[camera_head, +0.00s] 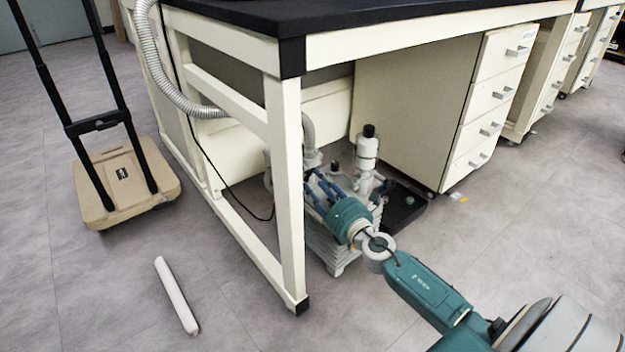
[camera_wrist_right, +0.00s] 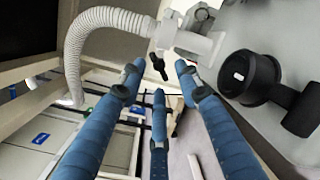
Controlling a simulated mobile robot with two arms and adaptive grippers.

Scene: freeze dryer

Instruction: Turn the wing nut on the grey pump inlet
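The grey pump (camera_head: 335,258) stands on the floor under the bench, partly hidden behind the bench leg and my right arm. In the wrist view its pale inlet fitting (camera_wrist_right: 190,40) joins a ribbed white hose. A small black wing nut (camera_wrist_right: 158,66) sticks out below the joint. My right gripper (camera_head: 322,187) reaches in over the pump from the lower right. In the wrist view the blue fingers of the right gripper (camera_wrist_right: 160,76) are spread apart, with the wing nut showing between and just beyond the tips. I cannot tell whether any finger touches it. My left gripper is not in view.
The bench leg (camera_head: 290,190) stands close to my right gripper. A white cylinder with a black cap (camera_head: 367,150) rises behind the pump, beside a drawer unit (camera_head: 490,110). A tan wheeled cart (camera_head: 125,180) and a pale rod (camera_head: 177,295) are on the floor at left.

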